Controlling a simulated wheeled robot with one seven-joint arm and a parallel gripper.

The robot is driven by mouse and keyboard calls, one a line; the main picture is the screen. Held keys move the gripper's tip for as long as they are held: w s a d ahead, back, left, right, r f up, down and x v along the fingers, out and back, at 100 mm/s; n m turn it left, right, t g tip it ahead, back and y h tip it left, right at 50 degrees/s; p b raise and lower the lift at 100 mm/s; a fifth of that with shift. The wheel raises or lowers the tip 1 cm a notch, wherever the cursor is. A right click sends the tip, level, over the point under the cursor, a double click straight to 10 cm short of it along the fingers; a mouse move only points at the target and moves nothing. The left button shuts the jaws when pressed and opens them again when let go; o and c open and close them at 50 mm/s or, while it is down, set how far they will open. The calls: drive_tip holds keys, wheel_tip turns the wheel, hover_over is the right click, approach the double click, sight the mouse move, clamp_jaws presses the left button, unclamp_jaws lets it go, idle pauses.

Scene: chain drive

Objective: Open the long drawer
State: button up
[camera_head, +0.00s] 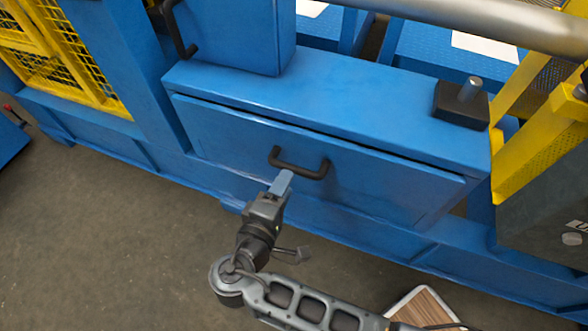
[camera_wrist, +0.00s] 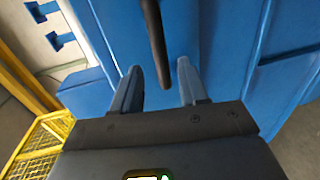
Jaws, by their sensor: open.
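The long drawer (camera_head: 240,135) is a wide blue front in a blue cabinet, with a dark gap along its top edge. Its black bar handle (camera_head: 312,173) sits near the middle of the front. My gripper (camera_head: 285,181) is just below the handle in the head view, in front of the drawer. In the wrist view, my gripper (camera_wrist: 157,80) has its two blue-grey fingers apart, with the black handle (camera_wrist: 155,40) reaching down between them in the picture. I cannot tell whether the fingers touch the handle. Nothing is held.
A blue box with another black handle (camera_head: 179,30) stands above left. A black block with a metal pin (camera_head: 462,101) sits on the cabinet top (camera_head: 350,90). Yellow mesh guards (camera_head: 65,55) stand left, and yellow framing stands right. The floor (camera_head: 110,240) in front is clear at left.

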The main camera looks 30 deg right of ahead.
sight(294, 167)
drive_tip(key=shift+b+x, duration=0.3)
drive_tip(key=shift+x, duration=2.9)
drive_tip(key=shift+c, duration=0.4)
clamp_jaws()
